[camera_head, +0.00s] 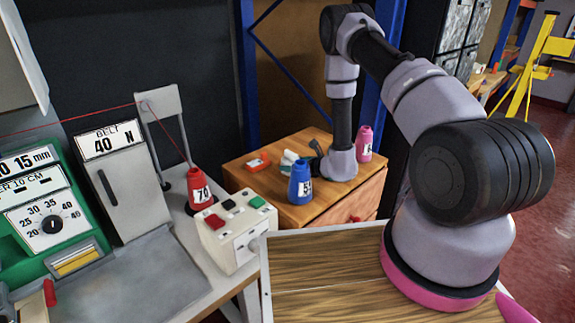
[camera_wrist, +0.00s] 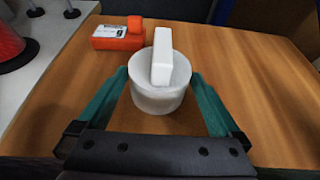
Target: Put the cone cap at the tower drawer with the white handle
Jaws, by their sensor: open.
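The cone cap, a round white cup-shaped piece with an upright white bar across its top (camera_wrist: 158,98), stands on the wooden top of a small cabinet (camera_head: 238,180). In the wrist view my gripper (camera_wrist: 158,75) is open, with one teal finger on each side of the cap. I cannot tell whether the fingers touch it. In the head view the cap (camera_head: 289,157) is small and partly hidden beside my gripper. The cabinet's front shows a drawer with a red handle (camera_head: 354,219). I make out no white-handled drawer.
An orange-red piece with a white label (camera_wrist: 118,38) lies behind the cap. A blue cone (camera_head: 300,183) and a pink cone (camera_head: 364,144) stand on the cabinet top near my arm. A red cone (camera_head: 199,188) and a button box (camera_head: 238,228) stand to the left.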

